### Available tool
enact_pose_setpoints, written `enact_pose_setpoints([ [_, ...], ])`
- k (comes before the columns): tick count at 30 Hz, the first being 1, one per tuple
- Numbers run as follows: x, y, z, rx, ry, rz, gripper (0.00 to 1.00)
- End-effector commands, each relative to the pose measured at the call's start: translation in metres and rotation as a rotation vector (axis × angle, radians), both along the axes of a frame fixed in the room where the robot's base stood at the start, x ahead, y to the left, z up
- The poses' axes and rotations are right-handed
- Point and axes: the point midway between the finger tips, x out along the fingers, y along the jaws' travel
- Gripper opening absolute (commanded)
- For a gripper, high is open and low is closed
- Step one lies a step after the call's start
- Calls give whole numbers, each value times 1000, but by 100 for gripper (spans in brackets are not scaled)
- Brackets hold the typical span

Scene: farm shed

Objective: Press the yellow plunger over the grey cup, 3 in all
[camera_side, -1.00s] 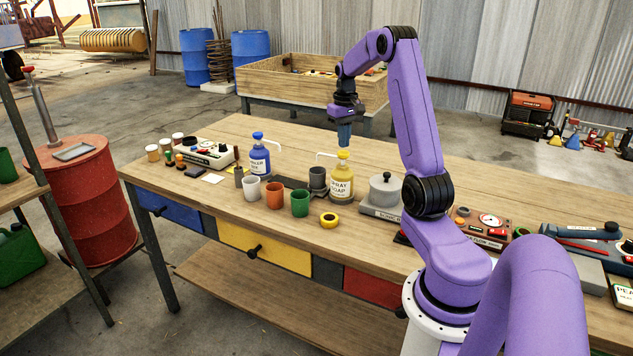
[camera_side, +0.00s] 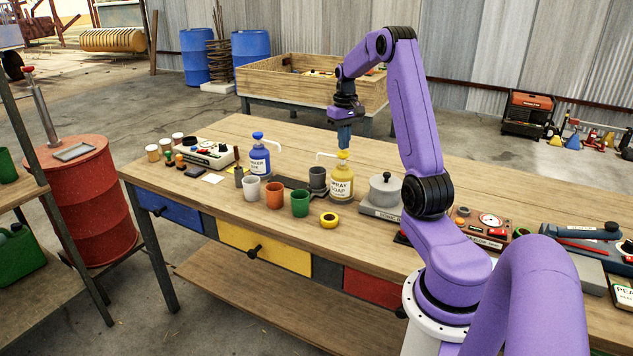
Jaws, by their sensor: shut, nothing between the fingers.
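The yellow plunger (camera_side: 343,155) tops a pump bottle (camera_side: 342,184) labelled "SPRAY SOAP" in the middle of the bench. Its spout reaches left above a dark grey cup (camera_side: 317,180), which stands just left of the bottle on a dark base. My gripper (camera_side: 344,146) points straight down, shut and empty, with its tip right at the top of the yellow plunger. I cannot tell whether the tip touches it or is slightly above.
A blue-topped bottle (camera_side: 259,160) stands to the left. White (camera_side: 250,190), orange (camera_side: 275,196) and green (camera_side: 300,203) cups stand in front, with a yellow ring (camera_side: 329,220). The bench behind is clear.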

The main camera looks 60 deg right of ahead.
Motion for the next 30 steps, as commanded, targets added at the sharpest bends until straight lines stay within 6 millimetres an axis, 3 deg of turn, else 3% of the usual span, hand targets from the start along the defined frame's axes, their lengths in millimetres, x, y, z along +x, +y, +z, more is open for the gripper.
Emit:
enact_pose_setpoints([
  [30, 0, 0, -32, 2, 2, 0, 0],
])
